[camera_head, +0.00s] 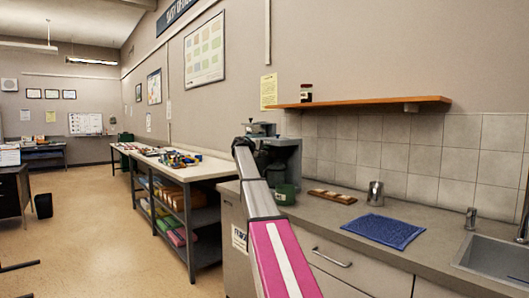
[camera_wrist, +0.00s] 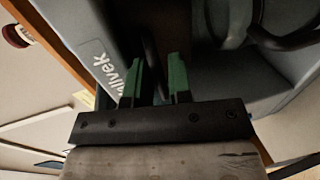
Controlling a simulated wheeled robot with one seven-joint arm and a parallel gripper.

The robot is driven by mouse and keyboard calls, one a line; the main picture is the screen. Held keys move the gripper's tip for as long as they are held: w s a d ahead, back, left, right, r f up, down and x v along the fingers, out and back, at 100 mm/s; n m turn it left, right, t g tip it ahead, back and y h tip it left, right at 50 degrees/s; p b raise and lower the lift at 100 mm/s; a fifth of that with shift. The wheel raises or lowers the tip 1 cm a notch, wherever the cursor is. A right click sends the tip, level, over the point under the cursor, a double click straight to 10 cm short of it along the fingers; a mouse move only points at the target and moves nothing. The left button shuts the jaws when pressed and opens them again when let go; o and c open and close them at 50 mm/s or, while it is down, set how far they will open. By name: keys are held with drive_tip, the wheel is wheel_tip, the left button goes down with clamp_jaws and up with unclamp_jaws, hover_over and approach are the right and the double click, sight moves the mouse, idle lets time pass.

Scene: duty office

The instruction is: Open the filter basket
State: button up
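The grey coffee machine (camera_head: 286,152) stands on the counter, partly hidden by my arm in the head view. Its lettered grey housing (camera_wrist: 100,50) fills much of the wrist view at close range. My gripper (camera_wrist: 155,80) shows there as two green fingers, apart from each other, right up at the machine. A dark curved bar (camera_wrist: 152,48), perhaps the filter basket's handle, runs down between the fingers; I cannot tell whether they touch it. The basket itself is not clearly made out. In the head view the fingers are hidden near the machine's left side.
A dark green mug (camera_head: 286,194) stands before the machine. Right of it are a wooden tray (camera_head: 333,196), a metal jug (camera_head: 375,193), a blue mat (camera_head: 384,231) and a sink (camera_head: 492,258). A shelf (camera_head: 365,103) hangs above.

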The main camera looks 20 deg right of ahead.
clamp_jaws()
drive_tip(key=f+v, duration=0.3)
drive_tip(key=v, duration=1.1)
drive_tip(key=shift+a, duration=0.3)
drive_tip(key=shift+s+f, duration=0.15)
unclamp_jaws()
drive_tip(key=v, duration=1)
drive_tip(key=shift+a, duration=0.35)
drive_tip(key=shift+s, duration=0.15)
